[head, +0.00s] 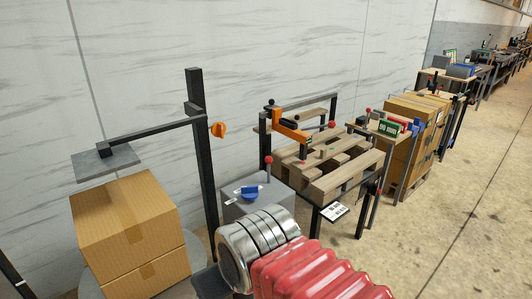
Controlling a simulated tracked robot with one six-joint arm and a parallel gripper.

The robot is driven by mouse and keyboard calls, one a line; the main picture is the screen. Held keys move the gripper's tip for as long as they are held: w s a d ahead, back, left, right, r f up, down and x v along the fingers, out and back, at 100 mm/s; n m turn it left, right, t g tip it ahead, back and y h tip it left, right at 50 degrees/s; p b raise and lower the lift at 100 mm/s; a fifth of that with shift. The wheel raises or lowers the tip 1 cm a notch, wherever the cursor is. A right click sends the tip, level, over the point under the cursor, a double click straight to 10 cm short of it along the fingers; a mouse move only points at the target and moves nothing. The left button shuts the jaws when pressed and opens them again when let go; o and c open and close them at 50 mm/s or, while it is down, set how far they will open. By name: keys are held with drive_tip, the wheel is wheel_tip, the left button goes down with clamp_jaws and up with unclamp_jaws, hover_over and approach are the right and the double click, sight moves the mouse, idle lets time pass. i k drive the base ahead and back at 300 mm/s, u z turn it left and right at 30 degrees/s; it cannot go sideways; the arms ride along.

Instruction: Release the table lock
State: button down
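No part is clearly marked as the table lock, so I cannot tell which one it is. Several handles show in the head view. A lever with a red ball (268,160) stands upright on a grey box (232,212), behind a blue knob (249,192) on the same box. An orange knob (218,129) sits on a dark upright post. An orange arm-like clamp (290,128) reaches over a slatted wooden pallet (345,178) on a dark-framed table. A red ball knob (332,124) shows beyond it. My gripper is not in view.
Two stacked cardboard boxes (125,215) stand at left under a grey plate (107,161) on a dark arm. A red ribbed sleeve with silver rings covers the lower middle. More workbenches and large boxes (415,110) line the wall at right. The concrete floor (480,200) at right is clear.

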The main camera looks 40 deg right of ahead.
sight(268, 161)
drive_tip(key=u, duration=0.05)
drive_tip(key=i, duration=1)
drive_tip(key=z, duration=0.05)
